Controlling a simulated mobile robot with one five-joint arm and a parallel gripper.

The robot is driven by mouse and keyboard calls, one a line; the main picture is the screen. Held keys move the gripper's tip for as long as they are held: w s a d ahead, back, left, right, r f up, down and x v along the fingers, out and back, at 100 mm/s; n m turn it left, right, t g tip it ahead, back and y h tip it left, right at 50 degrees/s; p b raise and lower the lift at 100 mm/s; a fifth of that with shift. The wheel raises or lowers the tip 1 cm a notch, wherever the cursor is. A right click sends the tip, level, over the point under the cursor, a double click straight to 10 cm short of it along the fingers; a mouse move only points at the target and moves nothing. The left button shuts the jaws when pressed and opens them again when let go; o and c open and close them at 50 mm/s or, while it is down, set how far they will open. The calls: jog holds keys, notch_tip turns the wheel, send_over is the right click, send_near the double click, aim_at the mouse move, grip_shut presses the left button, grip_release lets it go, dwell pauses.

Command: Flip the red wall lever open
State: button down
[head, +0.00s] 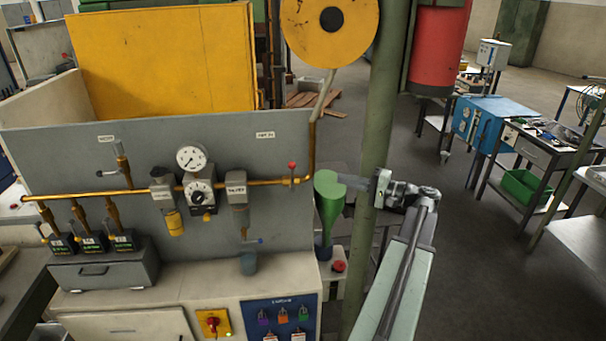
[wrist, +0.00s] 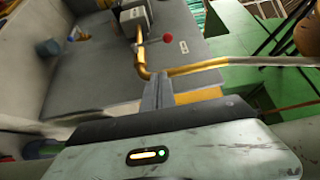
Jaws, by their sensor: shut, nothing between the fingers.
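The red wall lever (head: 292,167) is a small red ball on a short stem, standing upright at the right end of the brass pipe on the grey panel. Its red ball also shows in the wrist view (wrist: 167,38), above and slightly right of my fingertips. My gripper (head: 352,184) is to the right of the lever, apart from it, pointing left. In the wrist view my gripper (wrist: 157,80) shows its fingers together with nothing between them. The fingertips appear near the bend of the brass pipe (wrist: 142,65); whether they touch it cannot be told.
A green funnel (head: 328,200) stands between my gripper and the panel edge. A red button (head: 338,266) is below the funnel.

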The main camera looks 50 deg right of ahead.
jog(key=shift+w, duration=0.1)
send_near(292, 176)
jog(key=w+d, duration=0.3)
jog(key=w, duration=0.1)
jog(key=shift+w+a+r, duration=0.15)
jog(key=shift+w+a, duration=0.55)
jog(key=shift+a, duration=0.1)
jog(key=shift+w+a+r, duration=0.2)
jog(key=shift+w+a, duration=0.45)
jog(key=shift+a, duration=0.2)
